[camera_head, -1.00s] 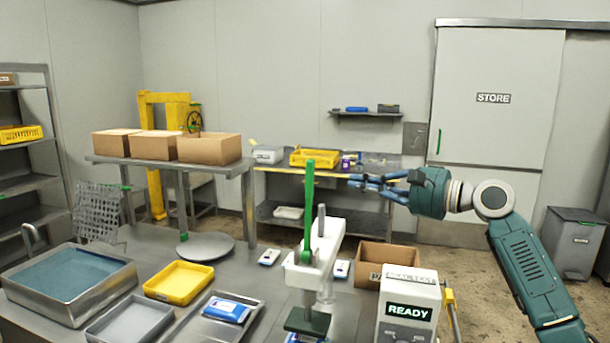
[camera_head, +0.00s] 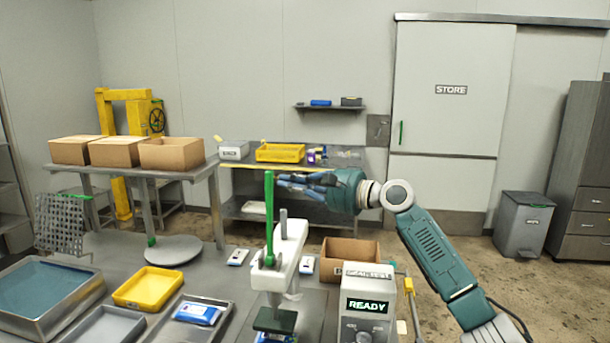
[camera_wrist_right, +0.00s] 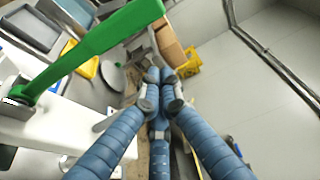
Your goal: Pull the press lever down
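The press lever (camera_head: 269,215) is a green bar standing upright on the white press (camera_head: 285,258), which sits on the steel table. In the right wrist view the lever (camera_wrist_right: 95,42) crosses the upper left, beside my fingers and not between them. My right gripper (camera_head: 284,181) has blue fingers pointing left, just right of the lever's upper end in the head view. In the right wrist view its fingers (camera_wrist_right: 160,82) are extended and empty, their tips near each other but seemingly apart. I cannot tell whether a finger touches the lever. My left gripper is not in view.
A READY control box (camera_head: 368,310) and an open carton (camera_head: 350,252) stand right of the press. A yellow tray (camera_head: 148,289) and a steel basin (camera_head: 92,292) are left. A shelf with cartons (camera_head: 130,170) stands behind. Free floor lies at right.

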